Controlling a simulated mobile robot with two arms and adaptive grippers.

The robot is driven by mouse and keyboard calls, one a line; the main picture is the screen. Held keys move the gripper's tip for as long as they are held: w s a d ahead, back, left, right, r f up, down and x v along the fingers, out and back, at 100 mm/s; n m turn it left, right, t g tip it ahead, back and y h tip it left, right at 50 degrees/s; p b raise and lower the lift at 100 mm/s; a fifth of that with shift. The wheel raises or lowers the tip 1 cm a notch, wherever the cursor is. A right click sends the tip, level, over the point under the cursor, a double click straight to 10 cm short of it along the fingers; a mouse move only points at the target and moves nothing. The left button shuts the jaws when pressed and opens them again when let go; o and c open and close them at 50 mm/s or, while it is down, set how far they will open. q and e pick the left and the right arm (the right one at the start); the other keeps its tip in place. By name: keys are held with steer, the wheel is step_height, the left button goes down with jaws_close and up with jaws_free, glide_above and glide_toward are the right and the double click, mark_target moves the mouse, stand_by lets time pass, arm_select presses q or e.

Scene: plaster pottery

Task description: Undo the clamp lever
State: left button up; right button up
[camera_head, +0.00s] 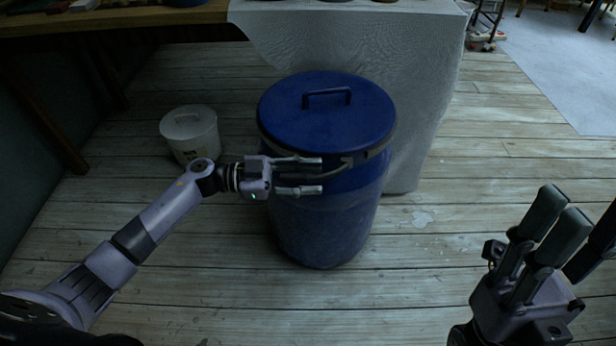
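A blue barrel (325,220) with a blue lid (325,112) and a top handle stands upright on the plank floor in the middle of the view. A clamp lever (327,160) lies along the ring at the lid's front edge, partly hidden by my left gripper. My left gripper (320,175) is open in front of the barrel's upper front, its two fingers apart and pointing right, level with the lever. I cannot tell whether a finger touches it. My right gripper (575,235) is at the lower right, away from the barrel, its dark fingers spread and empty.
A white lidded bucket (190,134) stands left of the barrel. A table covered with a white cloth (425,90) is close behind it, and a wooden bench (110,20) is at the upper left. The floor right of the barrel is clear.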

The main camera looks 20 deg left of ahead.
arm_select(q)
steer(key=shift+c, duration=0.3)
jaws_close()
stand_by(0.6)
